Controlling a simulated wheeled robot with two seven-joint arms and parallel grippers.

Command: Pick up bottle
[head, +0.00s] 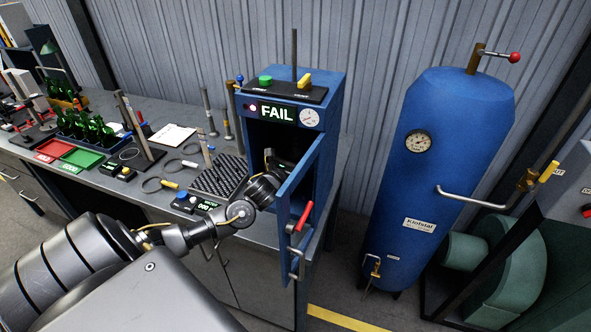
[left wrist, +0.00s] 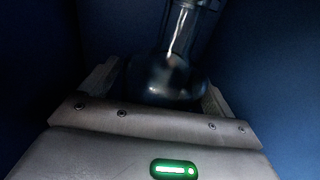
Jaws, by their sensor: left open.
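A dark glass bottle (left wrist: 178,75) shows in the left wrist view, inside a blue chamber. Its narrow part points up in that picture and its wide shoulder sits between the fingers of my left gripper (left wrist: 160,92). The jaws are open; I cannot tell whether either finger touches the glass. In the head view my left gripper (head: 272,160) reaches into the blue test cabinet (head: 327,110), whose screen reads FAIL. The bottle inside cannot be made out there. My right gripper is not in view.
The cabinet door (head: 297,205) with a red handle (head: 304,216) stands open just right of my left wrist. Several green bottles (head: 92,127) stand in a rack at left, near red (head: 53,149) and green (head: 81,156) trays. A blue tank (head: 437,180) stands right.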

